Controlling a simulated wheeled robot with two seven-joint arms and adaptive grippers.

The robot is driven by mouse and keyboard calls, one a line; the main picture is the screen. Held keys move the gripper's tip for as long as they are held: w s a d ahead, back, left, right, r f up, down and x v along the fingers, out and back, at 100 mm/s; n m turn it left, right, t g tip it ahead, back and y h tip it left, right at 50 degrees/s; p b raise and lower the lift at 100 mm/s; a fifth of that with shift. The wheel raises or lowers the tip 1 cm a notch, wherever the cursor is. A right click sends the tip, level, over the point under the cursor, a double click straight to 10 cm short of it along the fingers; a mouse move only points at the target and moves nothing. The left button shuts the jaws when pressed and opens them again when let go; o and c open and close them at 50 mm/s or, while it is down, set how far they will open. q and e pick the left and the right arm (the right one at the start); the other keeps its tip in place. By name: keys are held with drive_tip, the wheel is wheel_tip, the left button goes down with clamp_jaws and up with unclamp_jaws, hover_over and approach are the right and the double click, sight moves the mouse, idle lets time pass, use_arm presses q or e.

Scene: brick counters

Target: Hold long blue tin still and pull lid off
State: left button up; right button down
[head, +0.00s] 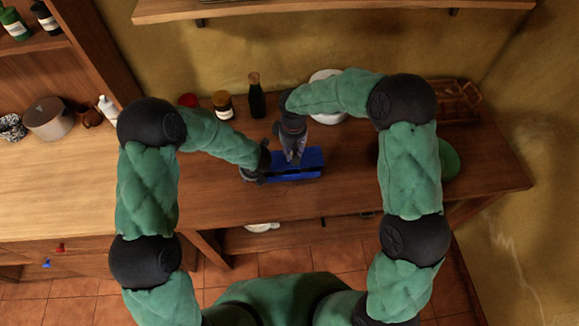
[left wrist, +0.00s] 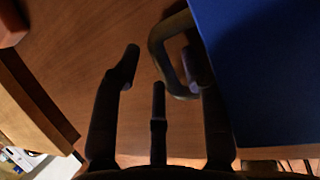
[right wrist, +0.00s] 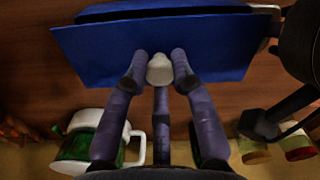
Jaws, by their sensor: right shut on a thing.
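The long blue tin (head: 295,176) lies on the counter with a blue lid (right wrist: 215,45). In the right wrist view the lid looks tilted, with a dark gap between it and the tin. My right gripper (head: 293,156) is shut on the lid's pale knob (right wrist: 160,68), its fingers on either side. My left gripper (head: 262,165) is at the tin's left end, by a grey loop handle (left wrist: 158,48). In the left wrist view one finger lies at the handle and the others stand apart from it, so it looks open.
Behind the tin stand a dark bottle (head: 256,100), a jar (head: 223,105) and a red item (head: 189,100). A basket (head: 456,100) and a green round thing (head: 449,158) are at the right. The counter (head: 200,185) is clear in front and left.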

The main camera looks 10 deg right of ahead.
use_arm(q)
drive_tip(key=shift+d, duration=0.2)
drive_tip(key=shift+w+r, duration=0.1)
drive_tip(key=shift+r, duration=0.45)
wheel_tip(320, 180, up, 8)
drive_tip(key=shift+a, duration=0.1)
drive_tip(key=shift+r, duration=0.5)
drive_tip(key=shift+s+f, duration=0.1)
drive_tip(key=shift+s, duration=0.1)
